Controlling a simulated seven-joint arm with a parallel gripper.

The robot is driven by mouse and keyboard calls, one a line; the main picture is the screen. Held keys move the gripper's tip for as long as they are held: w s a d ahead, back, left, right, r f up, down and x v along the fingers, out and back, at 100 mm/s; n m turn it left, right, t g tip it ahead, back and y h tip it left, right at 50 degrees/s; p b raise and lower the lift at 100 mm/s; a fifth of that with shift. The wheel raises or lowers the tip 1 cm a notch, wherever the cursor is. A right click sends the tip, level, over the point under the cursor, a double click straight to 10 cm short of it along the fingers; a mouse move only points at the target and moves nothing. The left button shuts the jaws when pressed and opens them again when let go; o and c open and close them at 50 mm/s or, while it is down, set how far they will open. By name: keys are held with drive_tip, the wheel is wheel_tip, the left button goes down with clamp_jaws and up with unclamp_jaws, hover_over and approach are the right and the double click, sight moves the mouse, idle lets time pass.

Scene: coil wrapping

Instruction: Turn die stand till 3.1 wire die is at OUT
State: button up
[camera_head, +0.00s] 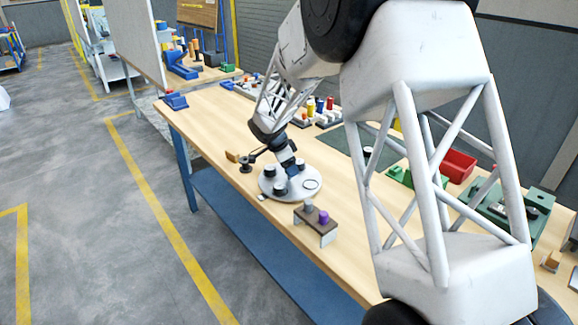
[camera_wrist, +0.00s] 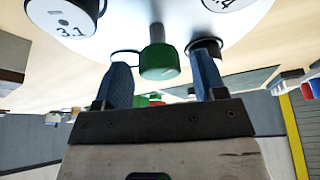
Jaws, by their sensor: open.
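The die stand (camera_head: 289,193) is a pale round disc on the wooden table, with several black dies on it and an open ring (camera_head: 312,184) at its right. My gripper (camera_head: 291,171) is low over the disc. In the wrist view a green knob on a grey post (camera_wrist: 158,62) stands between my two blue fingers (camera_wrist: 163,66), which are apart. A black die marked 3.1 (camera_wrist: 72,14) is at the upper left of that view. Another die (camera_wrist: 222,4), its label cut off to ".4", is at the top. No OUT mark is readable.
A brown stand (camera_head: 310,217) with a grey and a purple cylinder is just in front of the disc. A black spool-like piece (camera_head: 246,164) and a wooden block (camera_head: 232,157) lie to the left.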

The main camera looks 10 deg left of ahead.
sight(281, 178)
clamp_jaws()
drive_tip(key=shift+w+m+g, duration=0.1)
drive_tip(key=shift+m+g, duration=0.7)
drive_tip(key=shift+m, duration=1.5)
unclamp_jaws()
drive_tip(key=v, duration=0.7)
drive_tip(key=shift+a+r, duration=0.3)
drive_tip(key=shift+a, duration=0.05)
